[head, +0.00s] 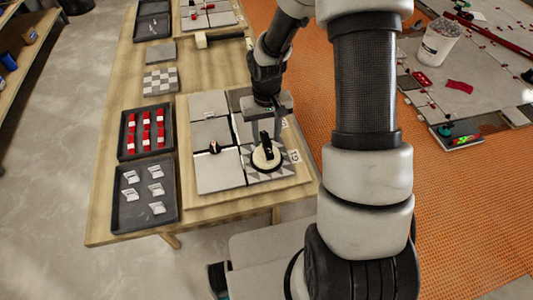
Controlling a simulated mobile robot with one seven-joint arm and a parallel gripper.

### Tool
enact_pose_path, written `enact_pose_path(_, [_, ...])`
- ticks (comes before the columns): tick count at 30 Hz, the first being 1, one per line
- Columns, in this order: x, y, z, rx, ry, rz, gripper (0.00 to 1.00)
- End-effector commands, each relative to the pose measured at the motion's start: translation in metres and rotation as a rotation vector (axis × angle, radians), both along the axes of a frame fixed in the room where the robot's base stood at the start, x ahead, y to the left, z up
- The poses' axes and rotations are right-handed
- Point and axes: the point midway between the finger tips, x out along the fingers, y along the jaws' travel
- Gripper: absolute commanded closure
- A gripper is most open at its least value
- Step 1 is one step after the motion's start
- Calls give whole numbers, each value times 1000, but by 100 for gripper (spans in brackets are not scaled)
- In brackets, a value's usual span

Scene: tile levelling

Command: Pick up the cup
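A round, pale suction cup (267,157) with a black upright handle sits on a patterned tile at the front right of the tile board. It is the only thing I see that fits the word cup. My gripper (268,118) points down over the tile board, just behind and above the cup's handle in the picture. The fingers are small and dark here, and I cannot tell whether they are open or touch the handle.
The tile board (308,183) lies on a wooden table (110,215). Left of it are a black tray (119,222) of white clips and a black tray (123,153) of red wedges. A small black-and-white piece (214,147) stands between tiles. A white bucket (438,42) stands on the floor tiles.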

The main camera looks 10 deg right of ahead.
Motion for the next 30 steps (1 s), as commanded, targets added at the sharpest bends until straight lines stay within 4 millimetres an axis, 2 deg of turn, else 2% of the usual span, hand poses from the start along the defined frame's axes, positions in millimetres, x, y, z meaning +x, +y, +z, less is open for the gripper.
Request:
enact_pose_path(5, [-1, 0, -23, 0, 2, 1, 61])
enact_pose_path(13, [0, 0, -26, 0, -1, 1, 61])
enact_pose_path(14, [0, 0, -26, 0, -1, 1, 63])
enact_pose_path(18, [0, 0, -26, 0, -1, 1, 86])
enact_pose_path(21, [0, 0, -26, 0, -1, 1, 100])
enact_pose_path(30, [0, 0, -22, 0, -3, 0, 100])
